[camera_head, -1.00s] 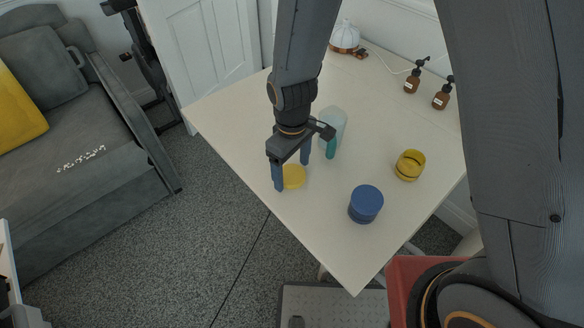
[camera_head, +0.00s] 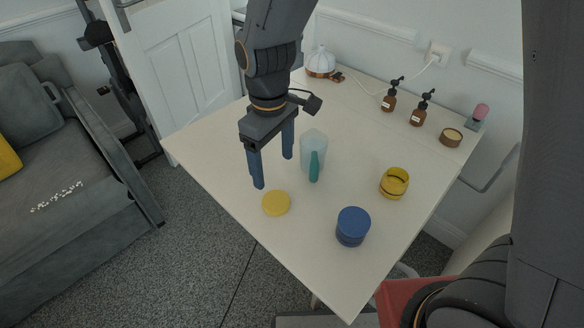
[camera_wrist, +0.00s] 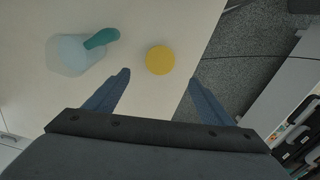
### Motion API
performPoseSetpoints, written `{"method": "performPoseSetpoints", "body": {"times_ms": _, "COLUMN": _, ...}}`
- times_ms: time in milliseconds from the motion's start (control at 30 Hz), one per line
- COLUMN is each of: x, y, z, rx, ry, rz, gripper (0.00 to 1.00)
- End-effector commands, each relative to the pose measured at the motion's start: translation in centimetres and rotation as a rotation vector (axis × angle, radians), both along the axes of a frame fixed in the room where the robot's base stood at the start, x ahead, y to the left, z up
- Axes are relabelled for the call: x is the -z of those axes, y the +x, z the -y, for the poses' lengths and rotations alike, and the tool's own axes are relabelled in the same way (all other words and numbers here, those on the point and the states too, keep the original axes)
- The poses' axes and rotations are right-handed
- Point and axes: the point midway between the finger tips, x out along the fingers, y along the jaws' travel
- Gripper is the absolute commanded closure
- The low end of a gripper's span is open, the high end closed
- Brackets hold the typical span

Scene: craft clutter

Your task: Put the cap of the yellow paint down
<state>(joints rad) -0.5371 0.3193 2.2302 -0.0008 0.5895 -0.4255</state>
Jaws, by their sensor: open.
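The yellow cap (camera_head: 276,203) lies flat on the white table near its left front edge. It also shows in the wrist view (camera_wrist: 160,60), just beyond and between my fingertips. My gripper (camera_head: 273,172) is open and empty above the table, higher than the cap and apart from it. Its two blue fingers also show in the wrist view (camera_wrist: 160,78). The yellow paint jar (camera_head: 394,183) stands on the right part of the table, with its top open.
A blue jar (camera_head: 352,226) stands near the front corner. A translucent cup with a teal handle (camera_head: 313,152) stands behind the cap. Brown pump bottles (camera_head: 389,97), a small tin (camera_head: 451,138) and a white diffuser (camera_head: 320,62) stand farther back. The table's middle (camera_head: 345,150) is clear.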

Motion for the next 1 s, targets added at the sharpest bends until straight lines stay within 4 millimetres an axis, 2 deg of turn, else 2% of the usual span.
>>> {"method": "performPoseSetpoints", "body": {"times_ms": 133, "x": -0.1, "y": 0.0, "z": 0.2, "rx": 0.006, "ry": 0.000, "rz": 0.000, "gripper": 0.24}}
{"method": "performPoseSetpoints", "body": {"times_ms": 233, "x": -0.4, "y": 0.1, "z": 1.9, "rx": 0.066, "ry": 0.002, "rz": 0.002, "gripper": 0.24}}
{"method": "performPoseSetpoints", "body": {"times_ms": 367, "x": -1.1, "y": 0.0, "z": 7.2, "rx": 0.264, "ry": 0.006, "rz": 0.011, "gripper": 0.24}}
{"method": "performPoseSetpoints", "body": {"times_ms": 500, "x": -1.8, "y": -1.5, "z": 14.1, "rx": 0.546, "ry": 0.014, "rz": 0.023, "gripper": 0.24}}
{"method": "performPoseSetpoints", "body": {"times_ms": 600, "x": -2.1, "y": -3.0, "z": 18.0, "rx": 0.723, "ry": 0.019, "rz": 0.032, "gripper": 0.24}}
{"method": "performPoseSetpoints", "body": {"times_ms": 700, "x": -2.2, "y": -4.4, "z": 20.6, "rx": 0.854, "ry": 0.022, "rz": 0.037, "gripper": 0.24}}
{"method": "performPoseSetpoints", "body": {"times_ms": 800, "x": -2.2, "y": -5.3, "z": 22.0, "rx": 0.933, "ry": 0.024, "rz": 0.041, "gripper": 0.24}}
{"method": "performPoseSetpoints", "body": {"times_ms": 1000, "x": -2.2, "y": -5.8, "z": 22.5, "rx": 0.964, "ry": 0.024, "rz": 0.041, "gripper": 0.24}}
